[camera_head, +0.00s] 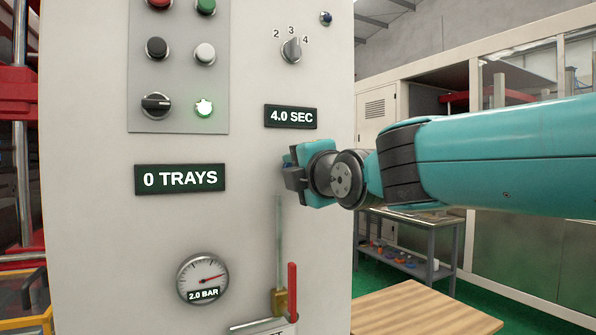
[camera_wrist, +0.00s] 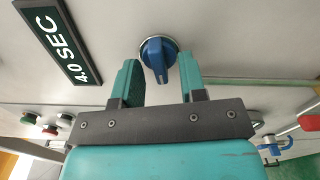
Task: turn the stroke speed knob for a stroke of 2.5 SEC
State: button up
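A blue knob (camera_wrist: 156,52) on a round base sits on the grey panel beside the 4.0 SEC display (camera_wrist: 68,42) in the wrist view; I see no label on it. My gripper (camera_wrist: 157,70) is open, one finger on each side of the knob, with visible gaps; contact is not evident. In the head view my gripper (camera_head: 288,170) is at the panel just below the 4.0 SEC display (camera_head: 291,117) and hides the blue knob. Higher up, a grey selector knob (camera_head: 291,50) marked 2, 3, 4 points nearly straight up, near 3.
Left of my gripper are a 0 TRAYS display (camera_head: 180,179) and a button plate (camera_head: 180,75). Below are a 2.0 BAR gauge (camera_head: 203,279) and a red-handled lever (camera_head: 292,285). A wooden tabletop (camera_head: 420,310) stands at the lower right.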

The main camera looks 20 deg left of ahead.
jog(key=b+v, duration=0.5)
jog(key=v, duration=1.2)
jog(key=shift+s+b, duration=0.2)
jog(key=shift+b, duration=0.2)
jog(key=shift+d, duration=0.15)
jog(key=s+d+f+m+g+h+p, duration=0.35)
jog(key=d+f+m+g+h, duration=0.2)
jog(key=d+f+m, duration=0.95)
jog(key=s+d+f+m+g+h+p, duration=0.2)
jog(key=s+d+f+m+g+h, duration=0.2)
jog(key=s, duration=0.8)
jog(key=d+f+m+g, duration=0.2)
jog(key=d+f+m, duration=0.2)
jog(key=f, duration=0.1)
jog(key=shift+d+f, duration=0.35)
